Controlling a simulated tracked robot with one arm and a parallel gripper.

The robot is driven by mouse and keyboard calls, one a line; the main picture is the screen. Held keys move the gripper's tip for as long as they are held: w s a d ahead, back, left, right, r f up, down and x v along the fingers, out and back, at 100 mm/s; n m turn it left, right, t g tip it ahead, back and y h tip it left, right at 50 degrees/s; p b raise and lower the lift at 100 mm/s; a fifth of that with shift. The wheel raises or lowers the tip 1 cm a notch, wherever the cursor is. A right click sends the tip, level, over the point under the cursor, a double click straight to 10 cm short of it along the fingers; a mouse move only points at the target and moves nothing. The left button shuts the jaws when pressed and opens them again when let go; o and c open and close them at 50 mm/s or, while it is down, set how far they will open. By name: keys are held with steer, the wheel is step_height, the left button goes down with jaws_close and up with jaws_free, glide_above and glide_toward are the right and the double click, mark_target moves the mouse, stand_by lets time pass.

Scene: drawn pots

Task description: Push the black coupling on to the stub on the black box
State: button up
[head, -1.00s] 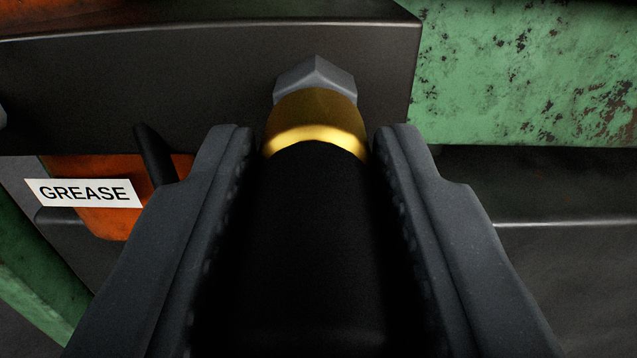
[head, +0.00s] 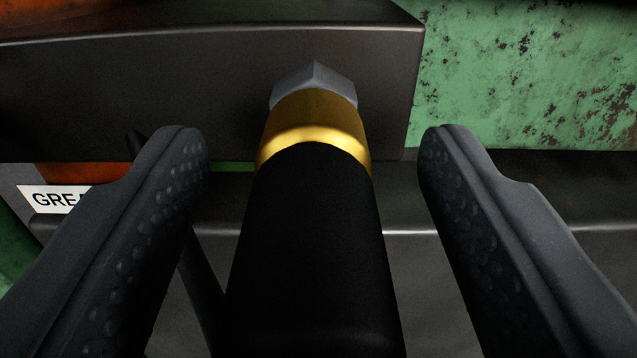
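The black coupling (head: 310,250) is a thick black cylinder with a gold collar (head: 316,130) at its far end. The collar sits against a grey hex fitting (head: 314,84) on the front face of the black box (head: 150,85). The stub itself is hidden. How deep the coupling sits on it cannot be told. My gripper (head: 312,145) is open, with one finger on each side of the coupling and a clear gap on both sides.
A worn green panel (head: 530,75) stands at the right behind the box. A dark grey surface with a pale edge lies below the box.

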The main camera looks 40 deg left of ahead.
steer(key=p+v, duration=0.2)
steer(key=v, duration=1.2)
steer(key=shift+p, duration=0.35)
steer(key=shift+f, duration=0.15)
